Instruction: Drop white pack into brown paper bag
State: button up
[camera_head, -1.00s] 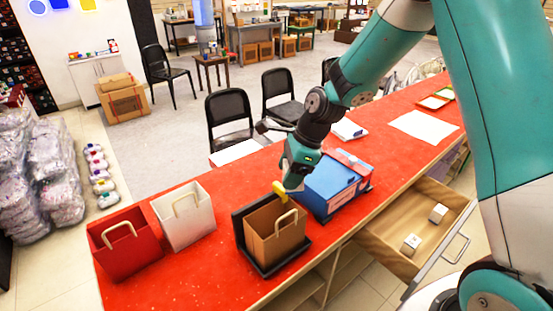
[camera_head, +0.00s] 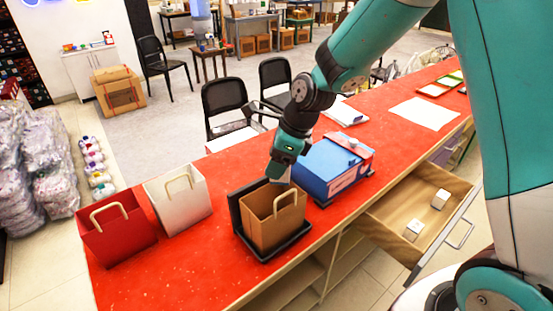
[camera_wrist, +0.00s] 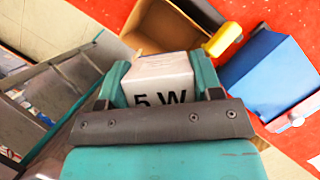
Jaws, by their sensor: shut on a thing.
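My gripper (camera_head: 281,170) is just above the back of the open brown paper bag (camera_head: 273,225). In the wrist view my gripper (camera_wrist: 165,82) is shut on a white pack (camera_wrist: 155,72) marked "5 W", with a finger on each side. The bag's open mouth and inner wall (camera_wrist: 168,25) show just beyond the pack. The bag stands upright on a black tray (camera_head: 270,252) on the red counter, its handle raised. The pack is mostly hidden by the gripper in the head view.
A white bag (camera_head: 180,210) and a red bag (camera_head: 118,240) stand left of the tray. A blue box (camera_head: 328,170) stands close on its right. An open drawer (camera_head: 415,215) holds two white boxes. A yellow piece (camera_wrist: 222,40) shows beside the bag in the wrist view.

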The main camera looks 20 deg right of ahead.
jog(key=o, duration=1)
jog(key=b+v, duration=0.1)
jog(key=v, duration=1.6)
jog(key=shift+d+r, duration=0.1)
jog(key=shift+r, duration=0.15)
jog(key=shift+s, duration=0.1)
jog(key=s+a+f+n, duration=0.1)
jog(key=s+a+n, duration=0.2)
jog(key=s+n, duration=0.4)
jog(key=s+a+f+n+g, duration=0.1)
jog(key=s+a+f+n, duration=0.1)
jog(key=s+n, duration=0.5)
jog(key=s+a+f+n+g, duration=0.1)
jog(key=s+a+n, duration=0.4)
jog(key=n, duration=1.1)
jog(key=shift+s+f+n, duration=0.15)
jog(key=shift+s, duration=0.6)
jog(key=shift+s+f+n, duration=0.1)
jog(key=shift+s+n, duration=0.05)
jog(key=shift+s, duration=0.55)
